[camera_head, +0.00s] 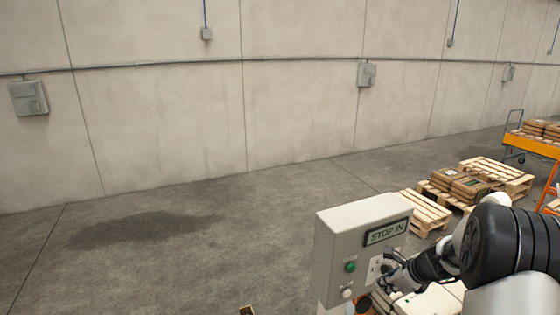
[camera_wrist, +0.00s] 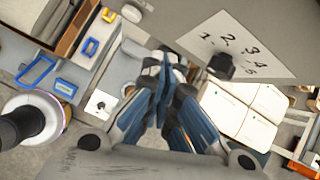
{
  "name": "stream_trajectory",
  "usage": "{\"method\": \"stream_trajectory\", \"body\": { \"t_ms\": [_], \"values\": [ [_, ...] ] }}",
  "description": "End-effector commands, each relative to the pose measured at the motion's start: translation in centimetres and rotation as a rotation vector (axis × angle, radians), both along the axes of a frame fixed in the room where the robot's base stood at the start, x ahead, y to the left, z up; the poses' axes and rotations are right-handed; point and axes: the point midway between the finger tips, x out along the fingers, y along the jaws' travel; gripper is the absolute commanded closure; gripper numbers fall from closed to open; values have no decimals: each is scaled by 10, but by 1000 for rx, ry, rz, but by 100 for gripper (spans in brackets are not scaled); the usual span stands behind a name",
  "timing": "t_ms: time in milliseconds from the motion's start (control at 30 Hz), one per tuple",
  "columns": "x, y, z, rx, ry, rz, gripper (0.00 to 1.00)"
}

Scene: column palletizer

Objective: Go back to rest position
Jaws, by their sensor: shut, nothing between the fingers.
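My gripper (camera_wrist: 165,68) is shut and empty in the wrist view, its blue-grey fingers together. To its right is a black knob (camera_wrist: 221,66) on a white plate (camera_wrist: 262,68) numbered 1 to 5. A gap shows between the fingertips and the knob in that picture. In the head view my arm (camera_head: 490,245) reaches in from the right, and my gripper (camera_head: 395,272) is beside the front of a grey control box (camera_head: 336,245). The box has a "STOP IN" display (camera_head: 386,232), a green button (camera_head: 350,267) and a white button (camera_head: 347,293). My arm partly hides the dial.
Wooden pallets (camera_head: 424,211) stand at the right, one with brown cartons (camera_head: 466,187). White boxes (camera_wrist: 245,112) and blue frames (camera_wrist: 37,72) show in the wrist view. The floor (camera_head: 150,265) left of the box is mostly clear.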

Motion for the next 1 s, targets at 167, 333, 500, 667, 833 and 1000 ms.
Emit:
{"method": "stream_trajectory", "body": {
  "t_ms": [167,333,500,667,833,1000],
  "values": [
    [-38,76,51,-216,-82,448,100],
    [-98,134,81,-429,-148,861,100],
    [-172,175,89,-645,-204,1259,100],
    [-246,196,77,-853,-238,1617,100],
    [-310,199,52,-1050,-246,1937,100],
    [-344,194,34,-1168,-236,2122,100]
  ]
}}
